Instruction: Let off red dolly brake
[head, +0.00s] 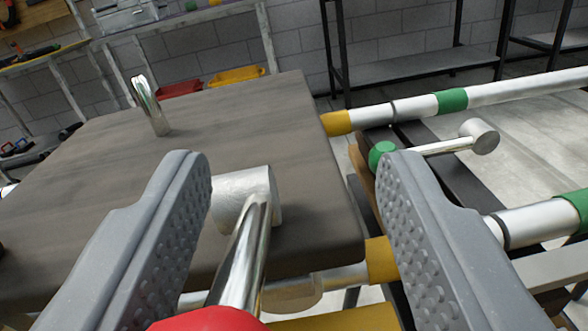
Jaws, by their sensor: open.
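A red knob (208,320) shows at the bottom edge of the head view, partly cut off. It sits on the near end of a shiny metal lever (240,262). The lever runs away from me to a silver cylindrical hub (246,194) near the right edge of a dark wooden board (100,190). My gripper (293,170) is open, its grey ribbed fingers on either side of the hub and lever in the picture. I see no contact between the fingers and the lever.
A green knob (381,154) on another metal lever (447,147) lies close behind my right finger. Silver rails with yellow and green bands (451,101) run to the right. A short metal post (150,107) stands on the board. Red and yellow bins (236,76) and shelving are behind.

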